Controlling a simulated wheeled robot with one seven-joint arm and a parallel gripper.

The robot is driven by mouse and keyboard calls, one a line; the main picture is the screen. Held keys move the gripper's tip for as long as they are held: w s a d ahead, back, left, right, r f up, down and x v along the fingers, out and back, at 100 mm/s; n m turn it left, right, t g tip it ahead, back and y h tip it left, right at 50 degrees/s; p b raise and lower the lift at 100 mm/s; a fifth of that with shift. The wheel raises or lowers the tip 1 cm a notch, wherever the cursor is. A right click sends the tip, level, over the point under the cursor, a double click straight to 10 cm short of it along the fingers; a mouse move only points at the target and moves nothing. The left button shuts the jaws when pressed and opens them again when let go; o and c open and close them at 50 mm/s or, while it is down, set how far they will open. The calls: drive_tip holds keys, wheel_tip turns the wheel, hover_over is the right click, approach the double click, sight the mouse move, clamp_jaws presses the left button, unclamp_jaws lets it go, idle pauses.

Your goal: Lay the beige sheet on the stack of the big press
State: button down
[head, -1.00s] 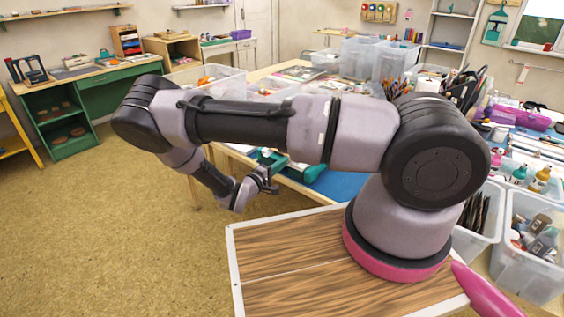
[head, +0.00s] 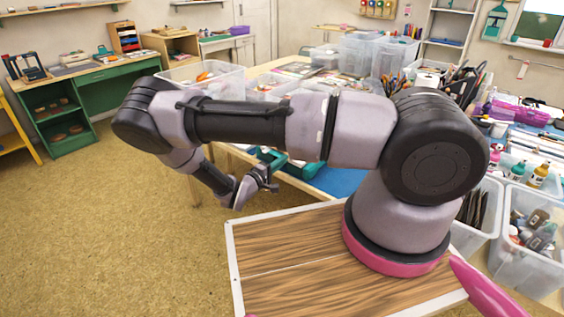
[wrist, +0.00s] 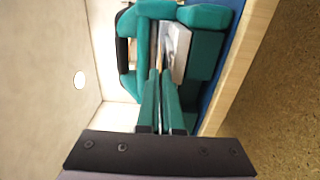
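A teal-green press (head: 303,171) stands at the edge of the table, partly hidden behind my arm. In the wrist view the teal press (wrist: 205,50) is close ahead of my gripper, with a grey plate (wrist: 179,52) in it. My gripper (head: 264,179) is in front of the press at the table's near edge. In the wrist view its two teal fingers (wrist: 159,88) are close together. A thin pale strip (wrist: 157,45) shows ahead between them. I cannot tell whether it is the beige sheet seen edge-on or part of the press, nor whether the fingers grip it.
The table carries a blue mat (head: 338,182) and several clear bins (head: 362,55). More bins (head: 530,240) stand at the right. A green cabinet (head: 62,122) and a small dark press (head: 28,66) are at the left. The floor (head: 110,230) there is clear.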

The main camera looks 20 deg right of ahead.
drive_tip(key=shift+f, duration=0.4)
idle(0.3)
drive_tip(key=c, duration=1)
unclamp_jaws()
drive_tip(key=shift+a, duration=0.1)
drive_tip(key=shift+v, duration=2.45)
